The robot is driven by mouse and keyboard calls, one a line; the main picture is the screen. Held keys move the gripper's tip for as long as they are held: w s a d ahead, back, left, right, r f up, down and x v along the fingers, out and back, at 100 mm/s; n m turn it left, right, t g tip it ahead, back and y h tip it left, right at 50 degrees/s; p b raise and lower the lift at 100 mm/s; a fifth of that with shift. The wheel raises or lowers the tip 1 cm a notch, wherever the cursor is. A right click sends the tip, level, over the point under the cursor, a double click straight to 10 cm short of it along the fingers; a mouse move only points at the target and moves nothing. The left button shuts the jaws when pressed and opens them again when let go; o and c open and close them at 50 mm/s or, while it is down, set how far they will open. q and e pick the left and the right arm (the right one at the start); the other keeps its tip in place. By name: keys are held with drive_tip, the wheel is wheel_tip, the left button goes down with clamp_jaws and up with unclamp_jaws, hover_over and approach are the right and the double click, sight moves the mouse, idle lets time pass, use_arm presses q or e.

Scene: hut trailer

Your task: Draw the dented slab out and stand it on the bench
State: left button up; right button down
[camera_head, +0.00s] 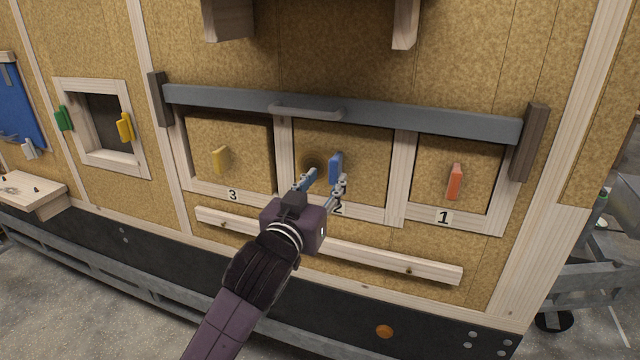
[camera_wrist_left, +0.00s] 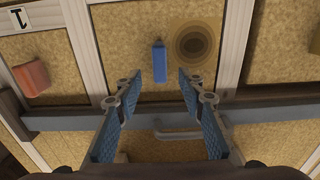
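Three wood-chip slabs sit in framed bays numbered 3, 2 and 1 from left to right. The middle slab (camera_head: 366,160), above label 2, has a blue handle (camera_head: 335,167) and a dark round dent (camera_wrist_left: 195,42) beside it. My left gripper (camera_head: 324,183) is in front of this slab, near its handle. In the left wrist view, whose picture is upside down, the fingers are open and the blue handle (camera_wrist_left: 159,62) shows beyond the gap between the tips, apparently not gripped. The arm partly hides label 2. My right gripper is not in view.
A grey bar (camera_head: 420,122) with a pull handle crosses the bays' tops between dark brackets. A yellow-handled slab (camera_head: 245,140) and a red-handled slab (camera_head: 480,175) flank the middle one. A wooden rail (camera_head: 400,261) runs below. A small wooden ledge (camera_head: 42,200) stands at far left.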

sight(332, 170)
use_arm(q)
drive_tip(key=shift+p+x, duration=0.7)
drive_tip(key=shift+x, duration=2)
clamp_jaws()
